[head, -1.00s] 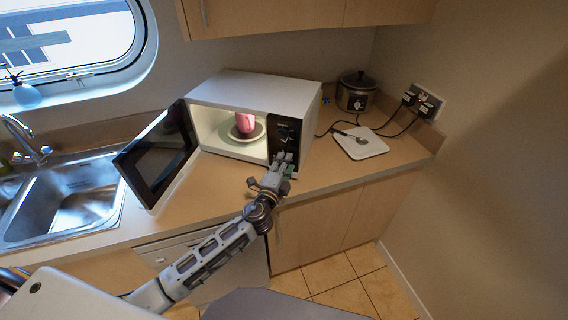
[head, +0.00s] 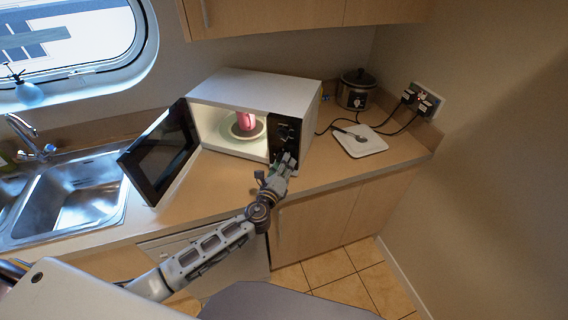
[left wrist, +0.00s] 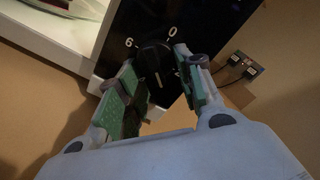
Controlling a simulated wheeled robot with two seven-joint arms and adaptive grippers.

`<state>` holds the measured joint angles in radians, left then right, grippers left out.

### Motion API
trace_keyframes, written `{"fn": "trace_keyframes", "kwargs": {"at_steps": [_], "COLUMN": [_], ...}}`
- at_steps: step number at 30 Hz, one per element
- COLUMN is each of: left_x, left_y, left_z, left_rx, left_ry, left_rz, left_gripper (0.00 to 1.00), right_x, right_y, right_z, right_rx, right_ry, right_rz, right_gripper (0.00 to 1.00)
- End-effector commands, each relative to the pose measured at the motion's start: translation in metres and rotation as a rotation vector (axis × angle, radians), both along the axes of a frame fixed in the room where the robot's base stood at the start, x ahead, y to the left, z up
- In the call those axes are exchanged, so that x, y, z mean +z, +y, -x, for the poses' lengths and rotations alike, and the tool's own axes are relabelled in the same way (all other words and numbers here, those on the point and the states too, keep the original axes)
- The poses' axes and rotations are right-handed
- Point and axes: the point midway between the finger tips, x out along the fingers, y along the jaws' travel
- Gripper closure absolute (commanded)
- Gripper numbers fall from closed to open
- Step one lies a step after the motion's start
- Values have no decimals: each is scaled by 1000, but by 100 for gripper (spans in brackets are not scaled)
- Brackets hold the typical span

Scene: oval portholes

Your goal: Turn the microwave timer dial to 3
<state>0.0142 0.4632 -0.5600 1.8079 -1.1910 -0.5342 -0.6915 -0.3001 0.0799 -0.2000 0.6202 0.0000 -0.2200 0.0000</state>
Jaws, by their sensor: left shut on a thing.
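The white microwave (head: 255,92) stands on the counter with its door (head: 160,150) open to the left. Its black control panel (head: 286,128) is on the right of the front. In the left wrist view the dark round dial (left wrist: 154,58) shows with the marks 6 and 0 beside it and a pale pointer line towards the bottom of the picture. My left gripper (head: 285,161) is at the lower part of the panel, its fingers (left wrist: 156,66) on either side of the dial and shut on it. In the head view the gripper hides this dial. My right gripper is not in view.
A pink mug (head: 245,119) stands on a plate inside the lit microwave. To the right are a white board (head: 370,146) with a utensil, a slow cooker (head: 356,90) and cords to a wall socket (head: 422,99). A sink (head: 70,195) is at left.

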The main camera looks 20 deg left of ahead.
Motion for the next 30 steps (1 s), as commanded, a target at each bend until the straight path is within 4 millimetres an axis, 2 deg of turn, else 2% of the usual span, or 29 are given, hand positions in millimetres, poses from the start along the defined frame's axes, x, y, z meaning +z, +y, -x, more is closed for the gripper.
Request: {"fn": "trace_keyframes", "kwargs": {"at_steps": [6,19,20,24,30], "left_x": [-2,-3,-3,-3,-2], "left_y": [0,0,0,0,1], "left_z": [0,1,1,0,0], "left_rx": [-2,-2,-2,-2,-1], "left_ry": [-2,-2,-2,-2,-4], "left_rz": [-64,-76,-76,-75,-75], "left_gripper": [88,88,63,45,45], "right_x": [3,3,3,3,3], "right_y": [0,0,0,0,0], "right_z": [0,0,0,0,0], "right_rx": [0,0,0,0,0], "right_ry": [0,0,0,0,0], "right_rz": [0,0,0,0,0], "right_gripper": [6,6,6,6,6]}}
